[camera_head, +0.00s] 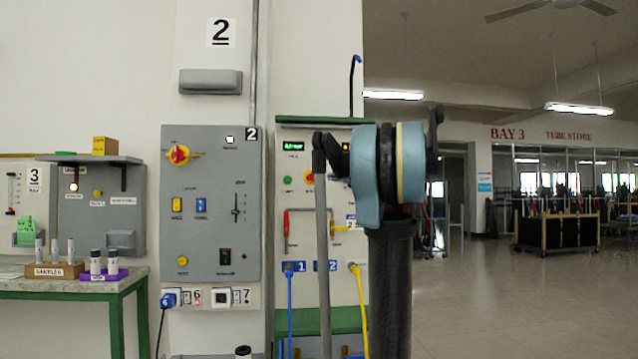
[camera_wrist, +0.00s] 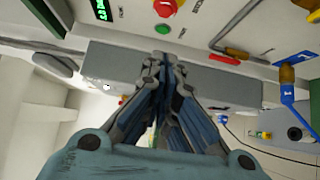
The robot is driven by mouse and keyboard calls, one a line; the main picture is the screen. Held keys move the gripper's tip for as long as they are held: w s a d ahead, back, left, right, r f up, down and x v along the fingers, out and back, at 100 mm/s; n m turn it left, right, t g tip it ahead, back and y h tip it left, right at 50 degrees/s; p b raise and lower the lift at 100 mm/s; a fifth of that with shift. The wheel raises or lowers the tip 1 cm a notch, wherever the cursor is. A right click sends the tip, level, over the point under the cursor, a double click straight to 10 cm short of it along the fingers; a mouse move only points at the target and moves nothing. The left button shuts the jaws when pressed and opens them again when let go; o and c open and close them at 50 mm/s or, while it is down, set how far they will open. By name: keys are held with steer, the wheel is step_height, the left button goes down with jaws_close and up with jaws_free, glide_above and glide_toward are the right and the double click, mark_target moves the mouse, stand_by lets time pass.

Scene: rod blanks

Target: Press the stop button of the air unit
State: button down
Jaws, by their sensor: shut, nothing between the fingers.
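The air unit (camera_head: 343,213) is a pale panel with a green top on the wall, partly hidden behind my arm in the head view. Its red button on a yellow base (camera_head: 309,178) shows just left of my arm, with a green button (camera_head: 287,180) to its left. In the wrist view the red button (camera_wrist: 165,7) is at the top edge and the green button (camera_wrist: 162,30) is below it. My gripper (camera_wrist: 162,60) is shut and empty, its tips apart in the picture from the red button. Its fingers cannot be made out in the head view.
A grey control box (camera_head: 210,235) with switches stands left of the air unit. Blue (camera_head: 290,310) and yellow (camera_head: 360,300) hoses hang from the unit. A green-legged bench (camera_head: 130,283) with racks of cylinders is at the left. Open floor (camera_head: 500,310) lies to the right.

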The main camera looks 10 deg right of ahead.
mark_target(315, 176)
steer(key=x, duration=0.7)
steer(key=w+d+x, duration=0.1)
steer(key=x, duration=0.3)
steer(key=shift+w, duration=1.05)
steer(key=shift+w, duration=0.45)
steer(key=shift+w+r, duration=0.2)
steer(key=shift+w, duration=0.15)
steer(key=shift+r, duration=0.1)
steer(key=shift+s, duration=0.15)
